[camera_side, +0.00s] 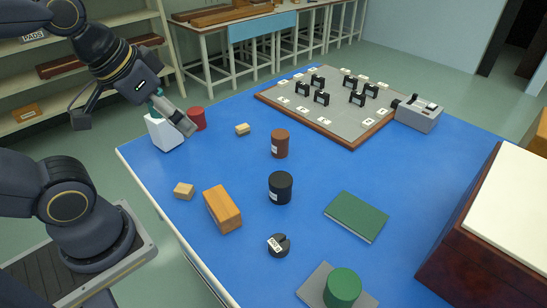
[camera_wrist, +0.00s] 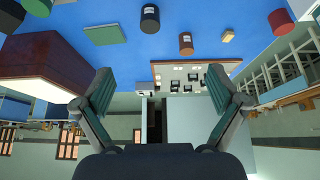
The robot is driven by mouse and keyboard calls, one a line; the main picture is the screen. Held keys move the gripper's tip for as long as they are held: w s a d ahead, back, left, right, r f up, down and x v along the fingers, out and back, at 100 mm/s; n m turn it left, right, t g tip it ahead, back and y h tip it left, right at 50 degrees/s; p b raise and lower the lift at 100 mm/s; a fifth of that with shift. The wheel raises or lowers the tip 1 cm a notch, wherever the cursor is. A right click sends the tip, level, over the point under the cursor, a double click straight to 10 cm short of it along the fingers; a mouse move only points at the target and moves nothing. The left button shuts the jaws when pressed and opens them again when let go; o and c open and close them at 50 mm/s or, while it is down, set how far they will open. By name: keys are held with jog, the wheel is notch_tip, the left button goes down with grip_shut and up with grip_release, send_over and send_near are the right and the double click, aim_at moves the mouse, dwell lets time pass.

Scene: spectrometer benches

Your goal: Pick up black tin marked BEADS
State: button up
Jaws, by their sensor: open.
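A black tin (camera_side: 280,188) stands upright on the blue table near its middle, with a pale label low on its side. The label is too small to read. The black tin also shows at the top of the wrist view (camera_wrist: 150,18). My gripper (camera_side: 172,115) is above the table's far left corner in the side view, well apart from the tin. In the wrist view its two fingers (camera_wrist: 161,90) are spread wide with nothing between them.
A brown tin (camera_side: 280,143) stands behind the black one. A wooden block (camera_side: 222,208), a slotted black weight (camera_side: 279,245) and a green book (camera_side: 356,216) lie around it. A white container (camera_side: 165,134) and a red cylinder (camera_side: 198,118) are near my gripper. A large box (camera_side: 490,235) fills the right.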

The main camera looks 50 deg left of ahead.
jog(key=m, duration=0.4)
send_over(278, 180)
jog(key=s, duration=0.6)
notch_tip(278, 180, down, 10)
jog(key=f, duration=0.1)
jog(key=shift+n+g+h, duration=0.6)
jog(key=shift+g, duration=0.1)
jog(key=x, duration=0.5)
jog(key=s+a+x, duration=0.1)
jog(key=x, duration=0.4)
jog(key=f+x, duration=0.1)
jog(key=x, duration=0.4)
jog(key=shift+s+a+r, duration=0.1)
jog(key=shift+s+a, duration=0.3)
jog(key=shift+s, duration=0.05)
jog(key=shift+w+r+x, duration=0.1)
jog(key=shift+w+x, duration=0.1)
jog(key=shift+x, duration=0.85)
jog(key=shift+w+r+x, duration=0.1)
jog(key=shift+w+x, duration=0.05)
jog(key=shift+x, duration=0.9)
jog(key=shift+w+x, duration=0.2)
jog(key=shift+x, duration=0.8)
jog(key=shift+a, duration=0.1)
jog(key=shift+c, duration=0.2)
